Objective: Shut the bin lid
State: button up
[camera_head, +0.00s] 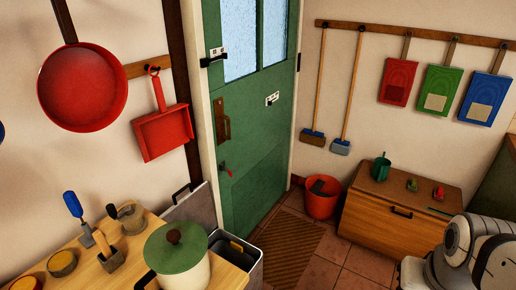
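A dark grey bin (258,272) stands on the floor beyond the wooden counter, in front of the green door. Its grey lid (199,207) stands raised on the bin's left side, towards the wall, with a dark handle at its upper left edge. The bin's opening is uncovered, and something dark with a little yellow shows inside. The pot on the counter hides part of the bin and the lower part of the lid. White rounded parts of my arm show at the lower right; my gripper's fingers cannot be seen.
A cream pot with a green lid (178,247) stands at the counter's (218,278) edge, close to the bin. A red bucket (322,199) and wooden chest (376,227) stand further right. A brown mat (290,250) lies on the tiled floor between.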

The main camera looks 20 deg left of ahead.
aim_at(197, 206)
jog(key=u, duration=0.2)
jog(key=i, duration=1.1)
jog(key=u, duration=0.65)
jog(key=k, duration=0.85)
jog(key=u, duration=0.15)
jog(key=i, duration=0.85)
jog(key=z, duration=0.05)
